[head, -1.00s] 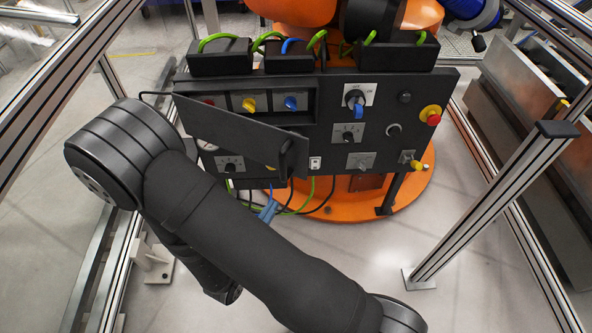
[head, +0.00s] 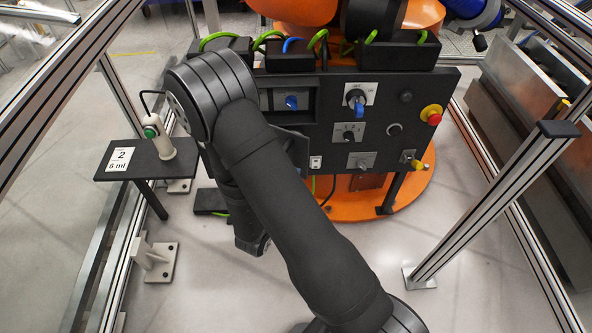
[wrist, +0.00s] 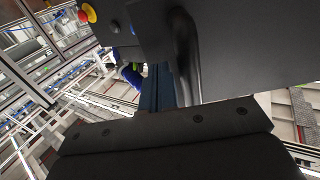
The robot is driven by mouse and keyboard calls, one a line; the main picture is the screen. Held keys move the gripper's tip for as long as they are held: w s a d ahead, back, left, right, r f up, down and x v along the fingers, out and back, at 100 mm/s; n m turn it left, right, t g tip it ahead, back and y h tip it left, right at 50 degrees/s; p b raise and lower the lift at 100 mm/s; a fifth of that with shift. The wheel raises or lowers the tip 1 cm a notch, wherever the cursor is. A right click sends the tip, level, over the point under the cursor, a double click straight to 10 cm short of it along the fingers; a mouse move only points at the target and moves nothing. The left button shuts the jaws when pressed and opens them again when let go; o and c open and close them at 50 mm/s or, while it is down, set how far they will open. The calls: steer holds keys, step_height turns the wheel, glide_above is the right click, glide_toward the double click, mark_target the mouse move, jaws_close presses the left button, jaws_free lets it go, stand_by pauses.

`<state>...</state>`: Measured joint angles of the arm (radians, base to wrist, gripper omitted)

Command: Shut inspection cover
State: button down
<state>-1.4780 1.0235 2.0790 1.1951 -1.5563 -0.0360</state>
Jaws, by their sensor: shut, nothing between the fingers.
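The inspection cover (head: 294,146) is a dark flat panel on the black control box. In the head view only its right end shows beside my arm. It stands open, as the recess with a blue knob (head: 291,102) is uncovered above it. In the wrist view the cover (wrist: 250,45) fills the upper right, with its dark bar handle (wrist: 187,60) near its left edge. My gripper (wrist: 158,82) shows bluish fingers, shut and empty, close to the handle. I cannot tell whether they touch it. In the head view my arm hides the gripper.
The black box carries knobs, a rotary switch (head: 355,98) and a red-yellow emergency stop (head: 431,114). A small dark shelf (head: 110,160) with a white, green-buttoned device (head: 157,138) stands at left. Aluminium posts (head: 490,210) frame both sides.

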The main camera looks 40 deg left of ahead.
steer(key=shift+x, duration=1.1)
steer(key=a+x, duration=0.2)
steer(key=x, duration=1.5)
steer(key=shift+a, duration=0.25)
steer(key=shift+s+f, duration=0.1)
steer(key=shift+s, duration=0.1)
steer(key=s+d, duration=0.9)
steer(key=d, duration=0.1)
steer(key=shift+s, duration=0.4)
